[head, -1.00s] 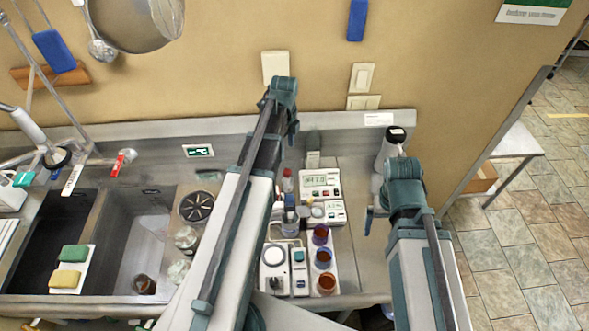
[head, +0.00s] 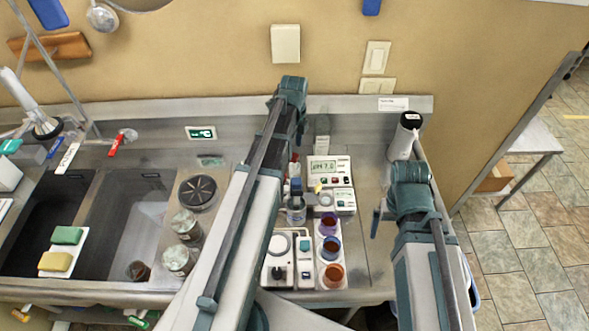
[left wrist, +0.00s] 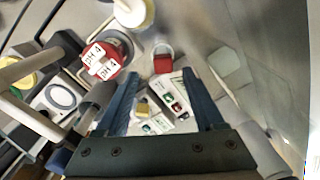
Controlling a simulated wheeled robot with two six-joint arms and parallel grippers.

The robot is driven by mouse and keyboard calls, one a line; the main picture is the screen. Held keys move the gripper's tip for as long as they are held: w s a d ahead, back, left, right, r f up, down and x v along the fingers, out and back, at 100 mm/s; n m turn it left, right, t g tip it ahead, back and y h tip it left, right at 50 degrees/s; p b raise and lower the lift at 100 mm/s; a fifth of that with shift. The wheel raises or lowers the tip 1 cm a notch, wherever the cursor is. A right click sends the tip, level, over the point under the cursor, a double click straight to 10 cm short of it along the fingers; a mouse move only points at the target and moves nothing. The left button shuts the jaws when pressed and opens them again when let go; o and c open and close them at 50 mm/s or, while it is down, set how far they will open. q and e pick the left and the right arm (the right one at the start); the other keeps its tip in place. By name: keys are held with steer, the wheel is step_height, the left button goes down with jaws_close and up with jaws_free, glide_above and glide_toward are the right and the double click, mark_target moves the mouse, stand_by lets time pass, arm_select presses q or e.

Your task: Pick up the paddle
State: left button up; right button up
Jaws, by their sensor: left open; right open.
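I cannot make out a paddle in either view. In the head view my left arm rises across the middle of the counter and bends at the top. In the left wrist view my left gripper (left wrist: 163,98) is open, with nothing held between its fingers. It is above the bench, with a white meter with red and green buttons (left wrist: 172,97) below and beyond the fingers. My right arm stands at the right of the head view. Part of my right gripper (head: 378,217) shows beside its arm over the counter's right side; most of it is hidden.
A sink (head: 130,220) with green and yellow sponges (head: 66,235) is at the left. Cups (head: 331,248), a pH meter (head: 325,168) and a blue-capped bottle (head: 296,210) crowd the middle. A white cylinder (head: 403,137) stands back right. Tiled floor is further right.

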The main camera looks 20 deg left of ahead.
mark_target(294, 156)
arm_select(q)
steer(key=shift+f, duration=0.1)
steer(key=f+b, duration=0.5)
steer(key=shift+w+f, duration=0.15)
steer(key=shift+w, duration=0.1)
jaws_close()
stand_by(0.3)
